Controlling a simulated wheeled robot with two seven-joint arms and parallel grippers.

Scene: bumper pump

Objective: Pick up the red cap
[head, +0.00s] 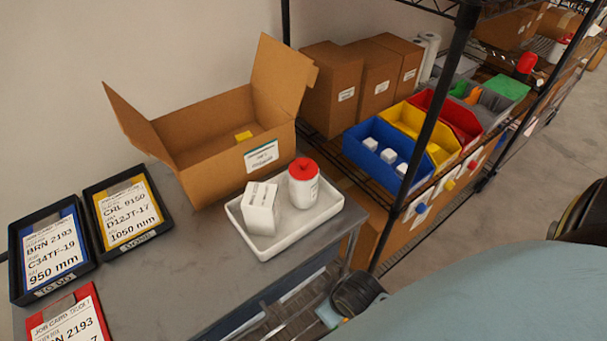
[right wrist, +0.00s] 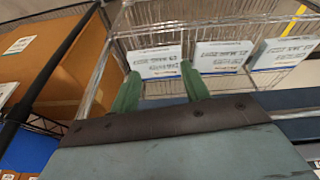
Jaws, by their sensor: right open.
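The red cap (head: 304,167) sits on top of an upright white bottle (head: 303,190). The bottle stands in a white tray (head: 285,243) on the grey table, with a white box (head: 260,208) beside it. My right gripper (right wrist: 159,82) shows in the right wrist view with its two green fingers apart and nothing between them. It points toward a wire basket with white cards, and the red cap is not in that view. My right gripper's fingers cannot be made out in the head view. My left gripper is in neither view.
An open cardboard box (head: 215,164) stands behind the tray. Black job-card trays (head: 130,247) lie at left. A wire shelf at right holds coloured bins (head: 352,151), and its black post (head: 416,150) rises right of the tray. The table's front middle (head: 195,285) is clear.

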